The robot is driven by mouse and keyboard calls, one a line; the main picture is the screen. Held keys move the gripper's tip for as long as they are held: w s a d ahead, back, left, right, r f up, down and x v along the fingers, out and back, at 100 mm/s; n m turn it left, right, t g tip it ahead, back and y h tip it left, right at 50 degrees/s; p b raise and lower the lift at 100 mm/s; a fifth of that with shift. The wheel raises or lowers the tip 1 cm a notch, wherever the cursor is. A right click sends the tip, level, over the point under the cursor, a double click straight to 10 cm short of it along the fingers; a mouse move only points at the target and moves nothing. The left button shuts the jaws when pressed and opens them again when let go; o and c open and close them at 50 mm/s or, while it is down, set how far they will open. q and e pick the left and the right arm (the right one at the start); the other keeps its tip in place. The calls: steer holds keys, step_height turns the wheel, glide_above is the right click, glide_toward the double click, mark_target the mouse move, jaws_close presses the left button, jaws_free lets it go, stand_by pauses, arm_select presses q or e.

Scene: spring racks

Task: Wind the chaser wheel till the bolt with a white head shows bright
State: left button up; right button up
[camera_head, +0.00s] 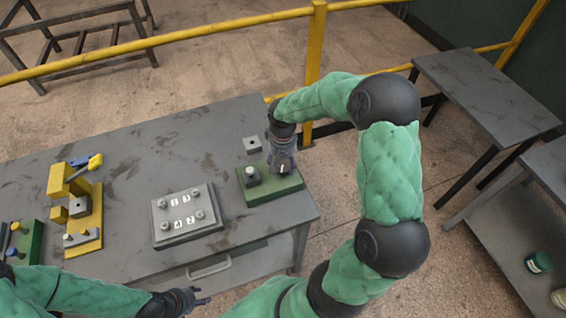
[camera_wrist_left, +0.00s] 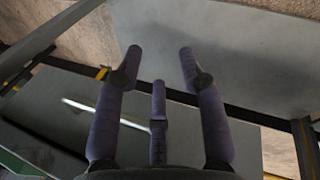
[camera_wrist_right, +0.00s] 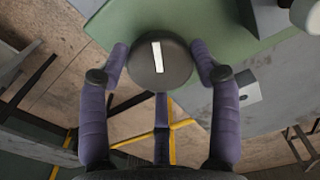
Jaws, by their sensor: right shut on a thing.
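The chaser wheel, a dark round knob with a white bar (camera_wrist_right: 158,62), stands at the right end of a green base (camera_head: 272,190). My right gripper (camera_head: 282,167) is over that end of the base, its fingers closed on both sides of the wheel. A white-headed bolt (camera_head: 250,171) sits in a grey block on the base, left of the wheel; a white head also shows at the right wrist view's corner (camera_wrist_right: 309,14). Its head looks plain white; I cannot tell whether it is lit. My left gripper (camera_head: 203,296) is open and empty near the table's front edge.
A grey plate with numbers and several bolts (camera_head: 187,229) lies left of the green base. A small grey block with a hole (camera_head: 252,145) lies behind it. A yellow fixture (camera_head: 88,240) stands further left. A yellow rail (camera_head: 200,39) runs behind the table.

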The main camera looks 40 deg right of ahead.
mark_target(283, 165)
steer(key=o, duration=1.1)
steer(key=shift+o, duration=0.2)
steer(key=shift+r, duration=0.1)
step_height(283, 165, up, 12)
